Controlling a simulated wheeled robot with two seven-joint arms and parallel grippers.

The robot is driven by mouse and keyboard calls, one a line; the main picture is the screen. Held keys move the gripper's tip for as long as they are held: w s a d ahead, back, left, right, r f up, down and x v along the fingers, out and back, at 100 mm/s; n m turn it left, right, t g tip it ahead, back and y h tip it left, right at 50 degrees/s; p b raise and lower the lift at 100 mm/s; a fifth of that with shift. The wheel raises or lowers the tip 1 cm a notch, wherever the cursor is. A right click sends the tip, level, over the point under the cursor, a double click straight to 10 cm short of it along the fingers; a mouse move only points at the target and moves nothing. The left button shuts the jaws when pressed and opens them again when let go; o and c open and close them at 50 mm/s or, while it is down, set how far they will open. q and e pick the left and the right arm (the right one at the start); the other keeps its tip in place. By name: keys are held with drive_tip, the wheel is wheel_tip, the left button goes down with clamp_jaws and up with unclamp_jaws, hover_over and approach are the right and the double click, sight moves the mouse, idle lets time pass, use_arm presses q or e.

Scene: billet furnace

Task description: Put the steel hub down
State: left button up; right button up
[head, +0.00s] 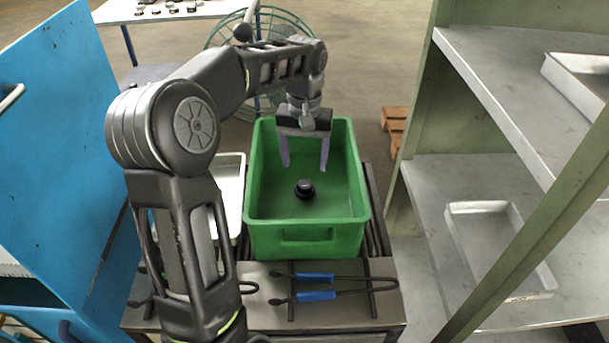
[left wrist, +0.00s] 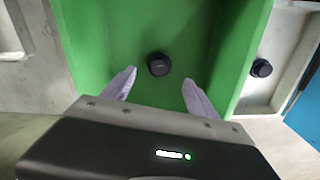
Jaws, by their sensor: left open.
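The steel hub (head: 304,189) is a small dark round piece with a raised centre. It rests on the floor of the green crate (head: 306,242), toward the near end. My left gripper (head: 305,167) points down into the crate with its fingers spread and empty. In the left wrist view the hub (left wrist: 158,65) shows between and beyond the open fingertips (left wrist: 159,77), apart from both. My right gripper is in neither view.
A pale tray (head: 231,190) stands left of the crate, and a second dark round piece (left wrist: 261,68) lies in it. Blue-handled tongs (head: 316,287) lie in front. A green-framed shelf (head: 505,185) stands right, a blue cabinet (head: 55,130) left.

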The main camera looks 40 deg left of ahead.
use_arm(q)
drive_tip(key=shift+r, duration=1.6)
